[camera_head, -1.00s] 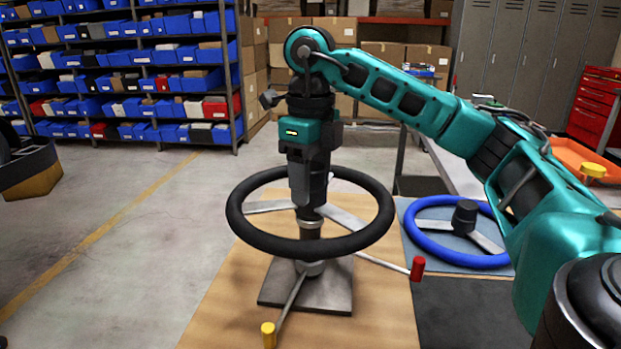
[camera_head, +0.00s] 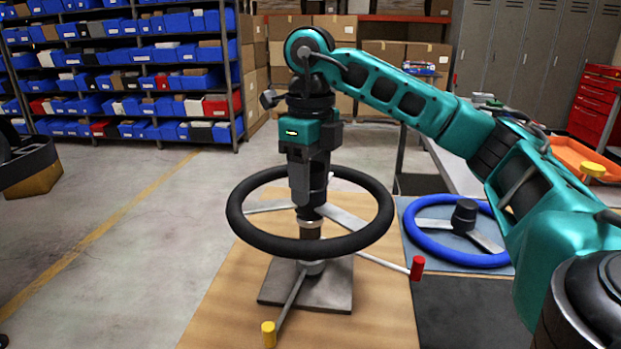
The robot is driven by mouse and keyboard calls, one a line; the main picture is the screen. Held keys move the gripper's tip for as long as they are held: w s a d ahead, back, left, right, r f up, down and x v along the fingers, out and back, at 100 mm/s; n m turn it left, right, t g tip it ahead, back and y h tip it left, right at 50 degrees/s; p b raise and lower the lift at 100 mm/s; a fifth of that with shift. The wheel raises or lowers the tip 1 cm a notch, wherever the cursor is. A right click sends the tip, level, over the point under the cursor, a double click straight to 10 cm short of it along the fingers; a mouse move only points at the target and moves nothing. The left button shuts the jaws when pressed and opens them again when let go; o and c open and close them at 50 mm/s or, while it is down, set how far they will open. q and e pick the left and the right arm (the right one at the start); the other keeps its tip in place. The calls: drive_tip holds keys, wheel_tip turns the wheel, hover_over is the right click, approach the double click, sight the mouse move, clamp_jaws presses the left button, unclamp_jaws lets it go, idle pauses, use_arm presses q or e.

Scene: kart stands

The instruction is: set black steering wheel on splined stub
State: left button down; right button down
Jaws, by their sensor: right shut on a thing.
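The black steering wheel (camera_head: 275,242) with grey spokes is near level over the stand's column (camera_head: 311,230). My right gripper (camera_head: 308,200) points down and is shut on the wheel's hub, which it mostly hides. The splined stub is hidden under the hub, so I cannot tell how far the wheel is seated. The stand has a dark square base plate (camera_head: 330,292), a lever with a yellow knob (camera_head: 268,334) and a lever with a red knob (camera_head: 417,268).
A blue steering wheel (camera_head: 424,245) with a black hub lies on a blue-grey mat (camera_head: 407,257) to the right. The wooden table top (camera_head: 215,320) is clear left of the stand. An orange tray (camera_head: 572,153) and red drawers (camera_head: 594,108) are at the far right.

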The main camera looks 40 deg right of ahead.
drive_tip(key=shift+r, duration=0.1)
drive_tip(key=shift+f+b, duration=0.3)
drive_tip(key=shift+f, duration=0.35)
idle(0.5)
drive_tip(key=c, duration=0.7)
unclamp_jaws()
drive_tip(key=shift+o, duration=0.2)
drive_tip(key=shift+f, duration=0.1)
